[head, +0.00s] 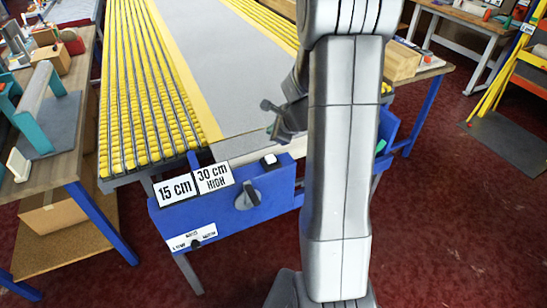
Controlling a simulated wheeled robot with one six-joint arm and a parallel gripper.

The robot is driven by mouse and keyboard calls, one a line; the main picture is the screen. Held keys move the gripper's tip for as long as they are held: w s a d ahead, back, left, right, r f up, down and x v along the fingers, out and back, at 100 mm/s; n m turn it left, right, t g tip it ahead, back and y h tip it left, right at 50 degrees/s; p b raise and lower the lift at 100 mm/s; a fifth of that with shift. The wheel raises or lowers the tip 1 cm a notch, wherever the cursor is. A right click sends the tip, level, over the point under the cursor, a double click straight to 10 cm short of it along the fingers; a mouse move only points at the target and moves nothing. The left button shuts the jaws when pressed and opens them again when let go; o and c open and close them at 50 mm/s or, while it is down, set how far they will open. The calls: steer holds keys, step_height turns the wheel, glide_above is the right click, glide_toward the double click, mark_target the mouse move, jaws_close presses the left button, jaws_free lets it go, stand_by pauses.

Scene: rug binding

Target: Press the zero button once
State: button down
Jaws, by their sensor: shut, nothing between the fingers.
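A blue control box (280,190) is fixed at the near end of the roller table. A small white button in a black surround (269,160) sits on its top edge, left of my arm; no zero marking on it can be read. My gripper (271,118) is above and beyond the box, just up from the button in the picture and apart from it. It is shut and empty, and my arm hides part of it. My arm also hides the box's middle right part.
The box carries a dark rotary knob (248,195), a "15 cm" sign (174,190), a "30 cm HIGH" sign (213,178) and a small lower switch plate (194,241). Yellow rollers (150,100) flank a grey rug (215,60). A wooden workbench (85,95) stands left.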

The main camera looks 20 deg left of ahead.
mark_target(273, 159)
steer(key=shift+f, duration=0.1)
step_height(273, 159, down, 9)
steer(key=b, duration=0.8)
stand_by(1.9)
steer(key=shift+f+b, duration=0.25)
steer(key=shift+b, duration=0.25)
steer(key=shift+f+b, duration=0.7)
stand_by(0.4)
steer(key=shift+r, duration=0.15)
steer(key=shift+r+p, duration=1)
steer(key=shift+p, duration=0.05)
